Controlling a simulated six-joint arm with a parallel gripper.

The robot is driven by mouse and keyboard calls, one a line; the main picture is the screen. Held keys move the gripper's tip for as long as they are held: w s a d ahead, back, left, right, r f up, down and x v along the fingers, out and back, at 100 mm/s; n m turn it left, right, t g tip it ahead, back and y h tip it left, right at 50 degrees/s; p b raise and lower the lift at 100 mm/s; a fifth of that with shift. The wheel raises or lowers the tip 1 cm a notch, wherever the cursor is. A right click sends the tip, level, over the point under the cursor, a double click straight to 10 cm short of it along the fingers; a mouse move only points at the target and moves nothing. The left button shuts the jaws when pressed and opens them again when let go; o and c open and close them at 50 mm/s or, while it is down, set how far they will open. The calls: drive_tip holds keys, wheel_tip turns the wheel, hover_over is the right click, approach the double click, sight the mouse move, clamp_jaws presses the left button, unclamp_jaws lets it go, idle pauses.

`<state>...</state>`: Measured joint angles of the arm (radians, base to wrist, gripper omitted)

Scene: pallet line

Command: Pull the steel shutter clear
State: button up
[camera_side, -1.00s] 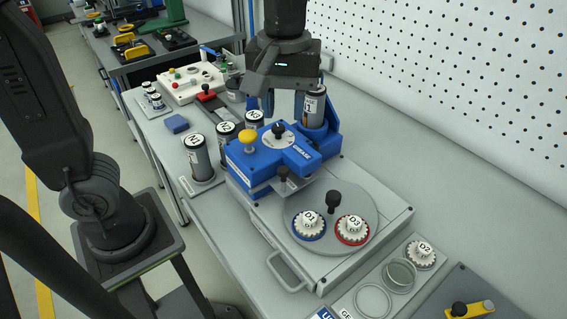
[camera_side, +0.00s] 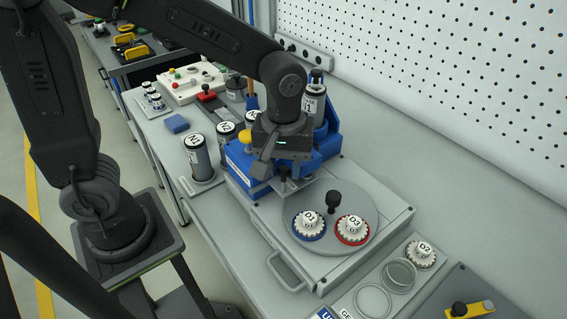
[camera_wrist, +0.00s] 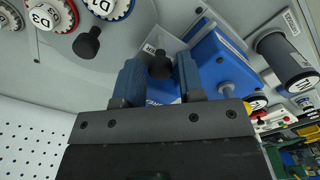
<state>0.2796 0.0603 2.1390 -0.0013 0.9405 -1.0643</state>
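The steel shutter is a pale metal plate (camera_side: 291,187) with a black knob (camera_side: 284,173), at the front of the blue grease unit (camera_side: 238,160). In the side view my gripper (camera_side: 282,166) is low over the shutter, pointing down. The plate shows beyond the knob (camera_wrist: 165,40). Its far part is hidden by the blue unit.
The grey turntable (camera_side: 330,255) carries gears D1 (camera_side: 309,223) and D3 (camera_side: 352,230) and an upright black knob (camera_side: 333,201) near the shutter. Cylinder N1 (camera_side: 198,157) stands to the left, with others behind. Gear D2 (camera_side: 421,254) lies at the right. The pegboard wall (camera_side: 440,90) rises behind.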

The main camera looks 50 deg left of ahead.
clamp_jaws()
drive_tip(key=s, duration=0.5)
drive_tip(key=shift+s+r, duration=0.1)
drive_tip(key=shift+s, duration=0.15)
unclamp_jaws()
wheel_tip(320, 180, up, 14)
idle(0.7)
